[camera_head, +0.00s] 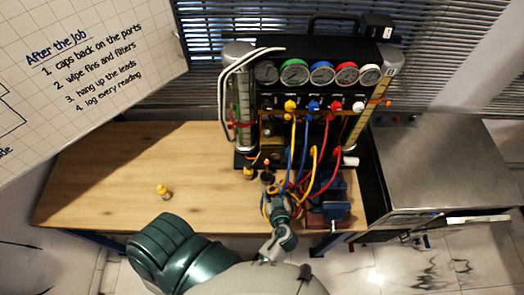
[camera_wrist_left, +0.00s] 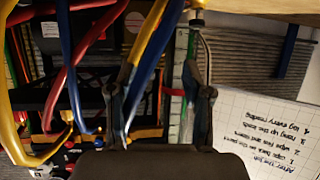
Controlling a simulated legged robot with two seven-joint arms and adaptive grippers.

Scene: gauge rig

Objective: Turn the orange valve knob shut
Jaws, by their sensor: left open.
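A small orange knob-like tip (camera_head: 267,162) shows on a dark stem at the foot of the gauge rig (camera_head: 320,92); I cannot tell for sure that it is the valve knob. My left gripper (camera_head: 274,204) is just in front of it, low among the hoses. In the left wrist view my left gripper (camera_wrist_left: 163,100) is open, its two fingers apart. A yellow hose (camera_wrist_left: 150,35) and a blue hose pass by the left finger. A red band (camera_wrist_left: 172,91) on a clear column shows behind the gap. No orange knob is clear between the fingers. My right gripper is not in view.
Red, blue and yellow hoses (camera_head: 328,160) hang in front of the rig. A blue vise-like block (camera_head: 330,208) sits right of my gripper. A yellow-topped fitting (camera_head: 163,191) stands on the wooden bench (camera_head: 110,185), whose left part is mostly clear. A metal table (camera_head: 440,165) stands right.

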